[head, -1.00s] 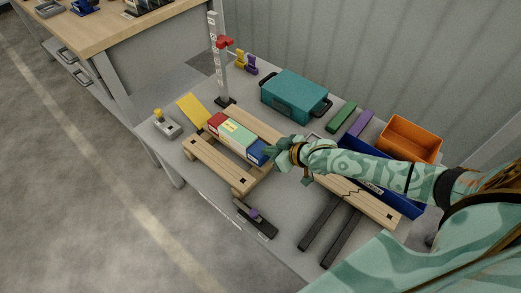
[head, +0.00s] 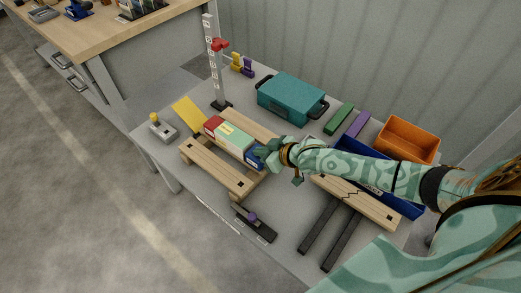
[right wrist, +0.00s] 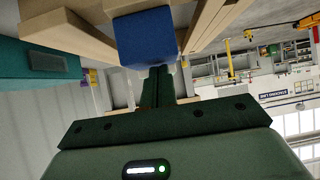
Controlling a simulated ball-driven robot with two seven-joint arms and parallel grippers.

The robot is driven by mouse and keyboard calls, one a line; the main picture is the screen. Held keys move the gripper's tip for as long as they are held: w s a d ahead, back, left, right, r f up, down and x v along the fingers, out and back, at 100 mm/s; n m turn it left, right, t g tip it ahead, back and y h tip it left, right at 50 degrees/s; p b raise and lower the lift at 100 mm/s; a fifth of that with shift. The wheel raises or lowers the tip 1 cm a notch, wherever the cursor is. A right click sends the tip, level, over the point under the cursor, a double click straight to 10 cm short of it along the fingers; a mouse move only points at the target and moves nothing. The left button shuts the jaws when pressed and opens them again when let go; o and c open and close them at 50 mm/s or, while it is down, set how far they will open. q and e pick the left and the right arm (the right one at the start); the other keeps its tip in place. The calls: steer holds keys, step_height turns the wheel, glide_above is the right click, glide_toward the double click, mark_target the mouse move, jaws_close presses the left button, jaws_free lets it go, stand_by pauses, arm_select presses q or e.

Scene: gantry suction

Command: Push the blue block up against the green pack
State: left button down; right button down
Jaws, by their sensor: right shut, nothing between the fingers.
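The blue block (head: 255,157) sits at the near right end of a row between two wooden rails, beside the green pack (head: 234,139). I see little or no gap between them, and cannot tell if they touch. My right gripper (head: 263,154) is at the block's right end, on the side away from the pack. In the right wrist view, the shut fingers (right wrist: 157,88) point at the blue block (right wrist: 145,38) and reach its edge; contact is unclear. They hold nothing. My left gripper is out of view.
A red block (head: 212,123) is at the pack's far end, before a yellow ramp (head: 188,113). The wooden rails (head: 216,166) flank the row. A teal case (head: 291,98), a blue tray (head: 400,204) and an orange bin (head: 408,140) stand behind and right. A marked post (head: 213,65) stands behind.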

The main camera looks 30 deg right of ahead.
steer(key=shift+s+d+r+p, duration=0.1)
steer(key=shift+s+r+p, duration=0.15)
steer(key=shift+p, duration=0.6)
